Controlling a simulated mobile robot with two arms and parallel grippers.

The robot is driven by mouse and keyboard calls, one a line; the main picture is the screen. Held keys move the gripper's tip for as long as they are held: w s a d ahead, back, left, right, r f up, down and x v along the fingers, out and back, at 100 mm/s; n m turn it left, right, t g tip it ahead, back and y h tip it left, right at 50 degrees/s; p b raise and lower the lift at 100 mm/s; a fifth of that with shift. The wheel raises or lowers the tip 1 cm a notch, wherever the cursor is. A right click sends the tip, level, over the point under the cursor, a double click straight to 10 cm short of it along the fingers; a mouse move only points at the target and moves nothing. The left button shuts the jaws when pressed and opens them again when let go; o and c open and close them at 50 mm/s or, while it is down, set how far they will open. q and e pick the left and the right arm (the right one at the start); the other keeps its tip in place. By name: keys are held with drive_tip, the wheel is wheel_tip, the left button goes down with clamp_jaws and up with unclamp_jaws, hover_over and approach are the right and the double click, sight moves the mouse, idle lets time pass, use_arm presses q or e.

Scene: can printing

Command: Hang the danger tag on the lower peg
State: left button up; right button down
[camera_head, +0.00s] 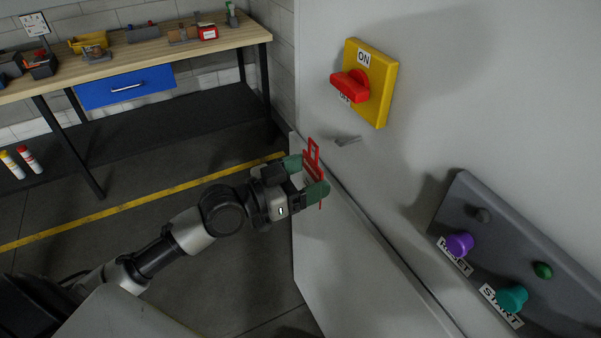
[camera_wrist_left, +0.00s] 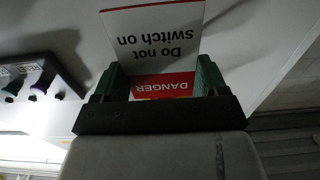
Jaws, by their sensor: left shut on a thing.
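My left gripper (camera_head: 306,176) is shut on the danger tag (camera_head: 314,151), which shows nearly edge-on as a thin red shape in the head view. In the left wrist view the tag (camera_wrist_left: 150,42) appears upside down, with a red DANGER band and "Do not switch on" on white, between the fingers of my left gripper (camera_wrist_left: 160,80). A short grey peg (camera_head: 347,140) sticks out of the pale cabinet wall, right of and slightly above the tag and apart from it in the picture. I see no second peg clearly. My right gripper is not in view.
A yellow ON/OFF switch box (camera_head: 385,85) with a red handle (camera_head: 350,86) is above the peg. A grey button panel (camera_head: 460,205) is at the right. A wooden workbench (camera_head: 150,55) stands at the back left. The floor between is clear.

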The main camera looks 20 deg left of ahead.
sight(356, 164)
use_arm(q)
drive_tip(key=shift+x, duration=1.55)
drive_tip(key=shift+f+p+x, duration=0.15)
drive_tip(key=shift+p+x, duration=0.05)
drive_tip(key=shift+x, duration=0.7)
drive_tip(key=shift+f+p+x, duration=0.15)
drive_tip(key=shift+p+x, duration=0.05)
drive_tip(key=shift+x, duration=0.65)
drive_tip(key=shift+w+d+f+b, duration=0.4)
drive_tip(key=shift+w+f+b, duration=0.1)
drive_tip(key=shift+w, duration=0.05)
drive_tip(key=o, duration=0.9)
drive_tip(key=shift+s+a, duration=0.1)
